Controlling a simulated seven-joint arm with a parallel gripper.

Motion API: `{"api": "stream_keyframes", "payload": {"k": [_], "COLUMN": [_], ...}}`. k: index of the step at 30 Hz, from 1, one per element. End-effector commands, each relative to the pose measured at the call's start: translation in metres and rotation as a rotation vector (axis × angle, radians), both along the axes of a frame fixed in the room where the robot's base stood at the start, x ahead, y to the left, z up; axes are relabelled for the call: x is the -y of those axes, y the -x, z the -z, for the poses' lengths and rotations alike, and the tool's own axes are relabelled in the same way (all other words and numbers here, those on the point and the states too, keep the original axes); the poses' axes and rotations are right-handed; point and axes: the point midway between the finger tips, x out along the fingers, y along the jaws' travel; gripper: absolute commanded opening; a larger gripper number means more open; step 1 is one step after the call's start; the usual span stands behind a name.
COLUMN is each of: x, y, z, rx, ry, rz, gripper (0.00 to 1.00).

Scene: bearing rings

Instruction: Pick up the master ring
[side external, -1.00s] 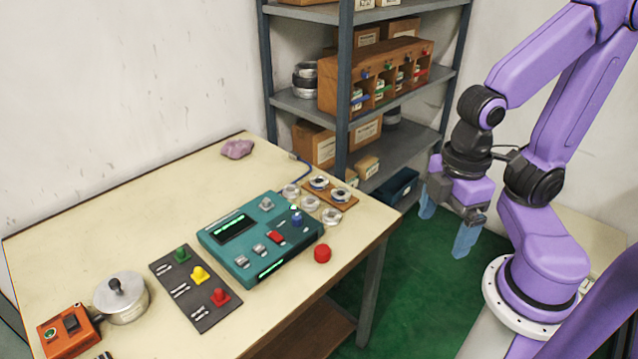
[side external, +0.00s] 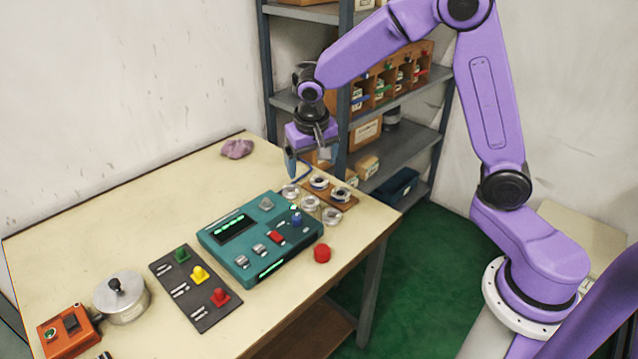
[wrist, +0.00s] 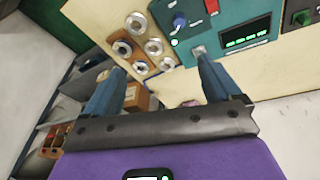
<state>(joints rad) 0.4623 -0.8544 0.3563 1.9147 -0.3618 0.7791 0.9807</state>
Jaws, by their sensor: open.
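Several small metal rings lie at the table's right corner, beside the teal device (side external: 260,237). Two rings, one (side external: 318,182) and another (side external: 340,194), sit on a small brown wooden board (side external: 352,203). Three more, including one (side external: 290,191) and one (side external: 331,217), lie on the table between board and device. The wrist view shows the group, with one ring (wrist: 136,23) nearest the top. I cannot tell which is the master ring. My gripper (side external: 312,165) is open and empty above the back of the ring group; its fingers (wrist: 158,65) also show in the wrist view.
A grey shelf (side external: 400,158) with boxes stands close behind the table corner. A red button (side external: 322,253) sits by the front edge. A panel of coloured knobs (side external: 197,288), a lidded metal pot (side external: 122,298) and a purple lump (side external: 237,149) are on the table.

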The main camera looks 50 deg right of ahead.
Motion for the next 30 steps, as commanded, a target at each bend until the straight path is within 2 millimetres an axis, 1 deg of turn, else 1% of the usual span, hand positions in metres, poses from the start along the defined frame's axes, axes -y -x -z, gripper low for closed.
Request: {"api": "stream_keyframes", "payload": {"k": [1,6,9,12,16,20,23,30], "x": [0.011,0.053,0.078,0.098,0.114,0.12,0.125,0.14], "y": [-0.017,-0.064,-0.083,-0.096,-0.104,-0.107,-0.11,-0.118], "z": [0.007,0.027,0.038,0.047,0.053,0.061,0.075,0.117], "rx": [0.015,0.08,0.115,0.144,0.167,0.17,0.169,0.168], "ry": [0.002,0.004,0.005,0.005,0.005,0.006,0.006,0.006], "rz": [0.08,0.345,0.477,0.576,0.647,0.669,0.669,0.668], "gripper": [0.91,0.91,0.91,0.91,0.91,0.91,0.91,0.91]}}
